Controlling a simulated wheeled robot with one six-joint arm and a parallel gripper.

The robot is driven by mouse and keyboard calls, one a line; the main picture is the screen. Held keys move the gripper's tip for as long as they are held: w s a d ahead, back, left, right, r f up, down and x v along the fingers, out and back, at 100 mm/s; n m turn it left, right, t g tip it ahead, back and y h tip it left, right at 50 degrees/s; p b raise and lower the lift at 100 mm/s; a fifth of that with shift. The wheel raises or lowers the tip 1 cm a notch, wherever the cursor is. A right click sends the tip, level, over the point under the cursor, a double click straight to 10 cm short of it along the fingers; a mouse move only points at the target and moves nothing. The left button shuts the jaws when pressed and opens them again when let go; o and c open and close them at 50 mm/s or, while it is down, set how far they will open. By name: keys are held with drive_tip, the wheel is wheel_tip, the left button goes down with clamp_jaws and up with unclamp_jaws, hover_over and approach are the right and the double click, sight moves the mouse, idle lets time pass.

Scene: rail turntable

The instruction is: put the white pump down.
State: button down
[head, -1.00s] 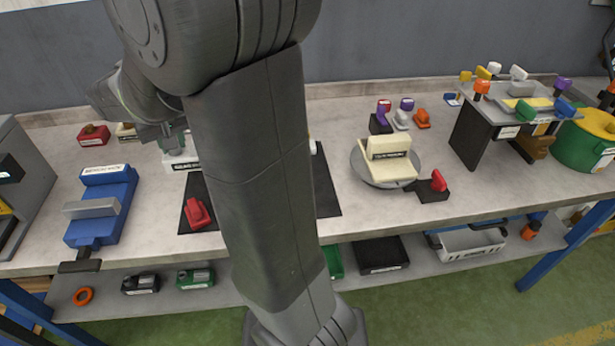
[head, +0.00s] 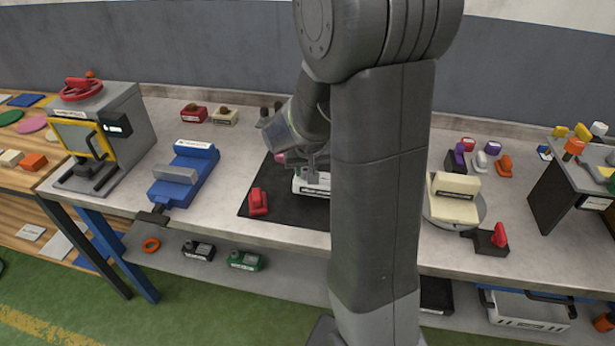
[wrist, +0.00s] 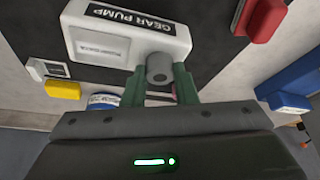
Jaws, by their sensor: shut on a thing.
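The white pump (head: 312,187), labelled "GEAR PUMP" in the wrist view (wrist: 168,30), is at the black mat (head: 275,215) on the bench. My arm hides its right part in the head view. My gripper (head: 318,160) is above it. In the wrist view, the green fingers of my gripper (wrist: 160,82) are shut on the pump's grey round stub (wrist: 159,66). The dark mat lies behind the pump there. I cannot tell whether the pump touches the mat or hangs just above it.
A red part (head: 258,201) lies on the mat, left of the pump. A blue vise-like fixture (head: 185,175) stands further left. A round turntable (head: 475,215) with a cream block is right of my arm. Red and cream parts (head: 194,114) stand at the back.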

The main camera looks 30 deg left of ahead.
drive_tip(key=shift+f, duration=1.5)
drive_tip(key=shift+f, duration=0.1)
drive_tip(key=c, duration=1.2)
unclamp_jaws()
drive_tip(key=shift+o, duration=0.2)
drive_tip(key=shift+s+r, duration=0.1)
drive_tip(key=shift+r, duration=0.45)
drive_tip(key=v, duration=1.1)
